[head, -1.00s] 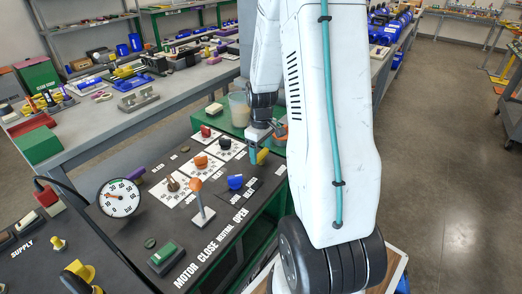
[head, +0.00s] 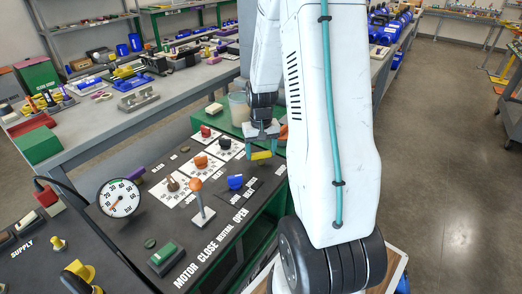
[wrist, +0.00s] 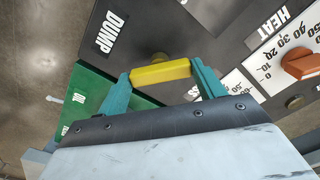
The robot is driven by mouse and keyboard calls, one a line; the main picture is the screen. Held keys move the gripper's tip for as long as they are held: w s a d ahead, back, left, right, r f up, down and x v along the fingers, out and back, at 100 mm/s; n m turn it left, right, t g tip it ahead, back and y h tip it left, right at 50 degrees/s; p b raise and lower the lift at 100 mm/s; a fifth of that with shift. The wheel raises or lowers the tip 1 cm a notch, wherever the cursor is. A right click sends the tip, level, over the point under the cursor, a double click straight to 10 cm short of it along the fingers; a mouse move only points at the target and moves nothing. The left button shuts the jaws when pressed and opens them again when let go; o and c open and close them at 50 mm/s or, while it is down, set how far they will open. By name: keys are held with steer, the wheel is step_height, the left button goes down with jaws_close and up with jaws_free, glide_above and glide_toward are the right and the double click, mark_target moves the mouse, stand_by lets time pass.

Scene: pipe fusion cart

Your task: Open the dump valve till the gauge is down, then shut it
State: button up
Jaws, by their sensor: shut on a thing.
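The yellow dump valve handle (wrist: 160,73) lies between the two teal fingers of my gripper (wrist: 162,76) in the wrist view, beside the DUMP label (wrist: 111,32). My gripper is shut on it, with a finger at each end. In the head view the yellow handle (head: 261,155) shows small at the far right of the dark panel, under my gripper (head: 263,151), and lies nearly level across the picture. The round white gauge (head: 119,198) stands at the left of the panel. Its needle points down to the lower left, near the low end of the scale.
The panel holds an orange-knobbed lever (head: 196,185), a blue knob (head: 235,182), a green button (head: 163,253) and several dial knobs. A clear cup (head: 239,110) stands behind my gripper. A cluttered grey bench lies behind. The floor at right is open.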

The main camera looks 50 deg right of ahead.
mark_target(261, 153)
steer(key=m, duration=0.4)
steer(key=shift+m, duration=0.3)
steer(key=m, duration=0.4)
steer(key=shift+m, duration=0.4)
steer(key=o, duration=1)
step_height(261, 153, up, 8)
steer(key=shift+f, duration=0.1)
stand_by(0.4)
